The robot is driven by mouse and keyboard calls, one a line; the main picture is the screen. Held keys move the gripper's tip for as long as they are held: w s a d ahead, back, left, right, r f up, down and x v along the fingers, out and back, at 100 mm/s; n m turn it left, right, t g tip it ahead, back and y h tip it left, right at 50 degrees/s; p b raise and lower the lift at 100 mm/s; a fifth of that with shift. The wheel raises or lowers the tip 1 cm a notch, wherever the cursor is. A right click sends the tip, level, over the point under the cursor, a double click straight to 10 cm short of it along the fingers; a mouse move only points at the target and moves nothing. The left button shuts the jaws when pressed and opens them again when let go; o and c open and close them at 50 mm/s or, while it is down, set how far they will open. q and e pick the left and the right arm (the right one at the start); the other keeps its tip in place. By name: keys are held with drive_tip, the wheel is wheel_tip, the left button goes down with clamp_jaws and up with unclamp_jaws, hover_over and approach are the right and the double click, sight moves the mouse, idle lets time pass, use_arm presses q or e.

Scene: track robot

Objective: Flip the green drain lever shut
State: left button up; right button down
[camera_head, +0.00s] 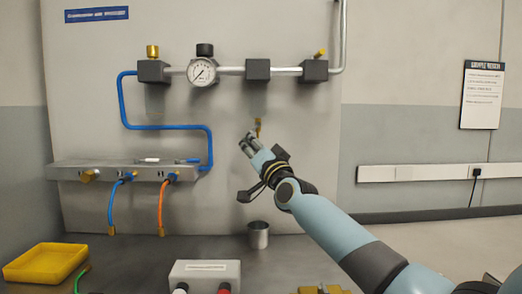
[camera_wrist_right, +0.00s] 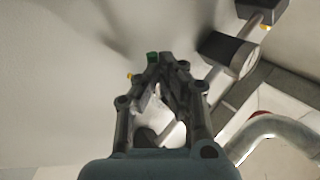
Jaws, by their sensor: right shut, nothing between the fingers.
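My right gripper (camera_head: 246,143) is shut and empty, raised in front of the wall panel below the pipe run. In the right wrist view its closed fingertips (camera_wrist_right: 167,60) are beside a small green piece (camera_wrist_right: 153,57), which looks like the drain lever. I cannot tell whether they touch. In the head view a thin brass fitting (camera_head: 258,127) shows just above and right of the fingertips, below a dark block (camera_head: 257,69). No green lever can be made out there, and its angle is unclear. My left gripper is out of view.
The pipe run carries a gauge (camera_head: 202,72) and dark valve blocks. A blue hose (camera_head: 165,127) and a manifold shelf (camera_head: 115,163) are at left. Below are a metal cup (camera_head: 258,235), a yellow tray (camera_head: 46,262) and a switch box (camera_head: 205,275). The wall around the gripper is clear.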

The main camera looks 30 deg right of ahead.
use_arm(q)
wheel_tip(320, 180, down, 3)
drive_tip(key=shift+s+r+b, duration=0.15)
drive_tip(key=shift+b, duration=1.05)
use_arm(e)
drive_tip(key=m+h, duration=0.2)
drive_tip(key=m, duration=0.2)
drive_tip(key=w+a+r+m+h, duration=0.1)
drive_tip(key=m+h, duration=0.2)
drive_tip(key=m, duration=0.1)
drive_tip(key=a+r+m+h, duration=0.1)
drive_tip(key=m+h, duration=0.2)
drive_tip(key=m, duration=0.1)
drive_tip(key=shift+w, duration=0.15)
